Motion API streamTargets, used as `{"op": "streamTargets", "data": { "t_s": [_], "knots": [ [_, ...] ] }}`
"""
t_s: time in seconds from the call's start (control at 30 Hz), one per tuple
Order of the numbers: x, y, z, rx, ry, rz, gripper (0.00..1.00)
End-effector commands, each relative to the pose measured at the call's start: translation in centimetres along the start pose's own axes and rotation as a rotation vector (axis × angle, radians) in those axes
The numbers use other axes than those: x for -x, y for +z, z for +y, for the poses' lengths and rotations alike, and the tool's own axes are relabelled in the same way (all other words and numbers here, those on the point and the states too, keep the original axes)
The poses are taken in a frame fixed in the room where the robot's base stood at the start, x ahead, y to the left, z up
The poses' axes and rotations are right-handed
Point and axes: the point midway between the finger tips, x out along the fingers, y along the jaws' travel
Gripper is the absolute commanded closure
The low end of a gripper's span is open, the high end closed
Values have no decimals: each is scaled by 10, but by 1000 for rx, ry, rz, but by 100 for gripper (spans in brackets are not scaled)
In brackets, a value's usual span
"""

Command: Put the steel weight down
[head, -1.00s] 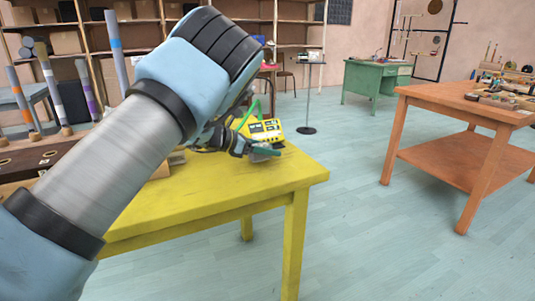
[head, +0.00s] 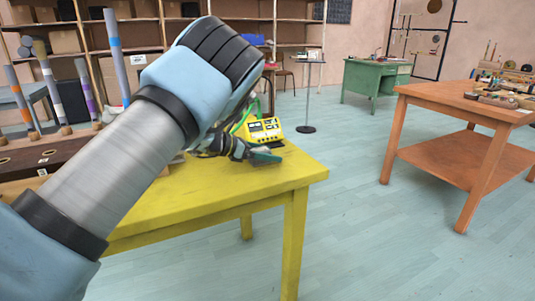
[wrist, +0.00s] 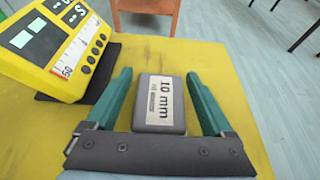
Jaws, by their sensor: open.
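The steel weight, a small grey block with a pale label reading "10 mm" (wrist: 160,102), lies at the yellow table's surface in the wrist view. My gripper (wrist: 157,75) is open, with one teal finger on each side of the block and a visible gap at both sides. In the head view my gripper (head: 266,155) is low over the far right part of the yellow table (head: 240,187). I cannot make out the block there.
A yellow instrument with displays and buttons (head: 264,130) stands close to my gripper on the table; in the wrist view it is at the left (wrist: 55,45). The table's right edge is near. An orange table (head: 450,95) stands apart at the right, with open floor between.

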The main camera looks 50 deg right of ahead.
Motion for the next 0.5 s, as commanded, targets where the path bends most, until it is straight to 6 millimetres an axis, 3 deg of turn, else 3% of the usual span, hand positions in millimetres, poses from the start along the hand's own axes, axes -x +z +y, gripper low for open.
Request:
{"op": "streamTargets", "data": {
  "t_s": [0.17, 0.5],
  "knots": [
    [12, 2, 1, 1, 4, -1, 14],
    [82, 1, 1, 1, 4, -2, 14]
  ]
}}
